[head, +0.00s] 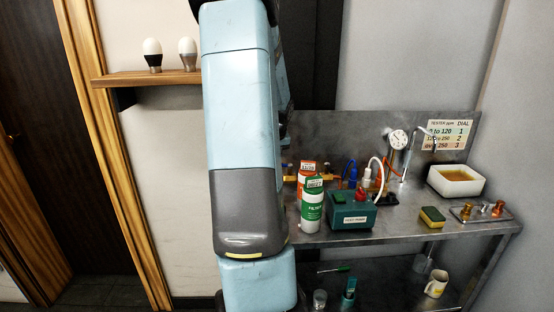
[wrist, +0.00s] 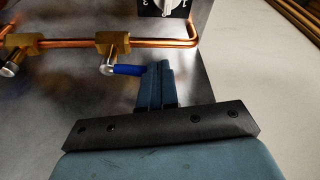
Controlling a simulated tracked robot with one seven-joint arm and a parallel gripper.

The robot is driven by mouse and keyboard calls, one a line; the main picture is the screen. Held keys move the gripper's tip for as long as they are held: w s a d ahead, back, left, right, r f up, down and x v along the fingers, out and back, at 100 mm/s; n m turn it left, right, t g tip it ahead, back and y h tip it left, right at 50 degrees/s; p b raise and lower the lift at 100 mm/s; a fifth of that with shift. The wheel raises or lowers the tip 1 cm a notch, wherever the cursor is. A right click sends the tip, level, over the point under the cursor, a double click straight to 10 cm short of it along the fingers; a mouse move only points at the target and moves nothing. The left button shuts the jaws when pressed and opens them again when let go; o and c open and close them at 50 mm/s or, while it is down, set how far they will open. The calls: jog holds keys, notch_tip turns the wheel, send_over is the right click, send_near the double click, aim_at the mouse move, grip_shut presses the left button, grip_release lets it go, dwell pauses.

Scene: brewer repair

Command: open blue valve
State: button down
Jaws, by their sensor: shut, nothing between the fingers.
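The blue valve handle (wrist: 127,69) shows in the wrist view, sticking out to the right from a brass valve body (wrist: 113,43) on a copper pipe. My gripper (wrist: 160,66) is shut and empty. Its closed fingertips are at the right end of the blue handle, very close to it; I cannot tell whether they touch. In the head view my arm covers the middle of the picture and my gripper does not show.
The copper pipe (wrist: 165,43) bends up at the right, below a dial (wrist: 167,5). Another brass fitting (wrist: 25,42) sits left. In the head view, a metal bench (head: 400,228) holds bottles, a green box (head: 352,212), a sponge (head: 432,217) and a white tray (head: 456,190).

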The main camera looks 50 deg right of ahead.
jog(key=v, duration=0.9)
jog(key=shift+a+r, duration=0.25)
jog(key=shift+a, duration=0.05)
jog(key=w+a+r+n+t+y, duration=0.15)
jog(key=a+r, duration=0.25)
jog(key=a, duration=0.7)
jog(key=a+r+n, duration=0.2)
jog(key=a+r, duration=0.1)
jog(key=a, duration=0.9)
jog(key=s+a+n, duration=0.1)
jog(key=s+a, duration=0.5)
jog(key=a, duration=0.4)
jog(key=s+a+n+t, duration=0.1)
jog(key=s+a+n, duration=0.1)
jog(key=s+a, duration=0.4)
jog(key=a, duration=0.4)
jog(key=shift+s+a+r, duration=0.3)
jog(key=shift+r, duration=0.05)
jog(key=shift+y, duration=0.25)
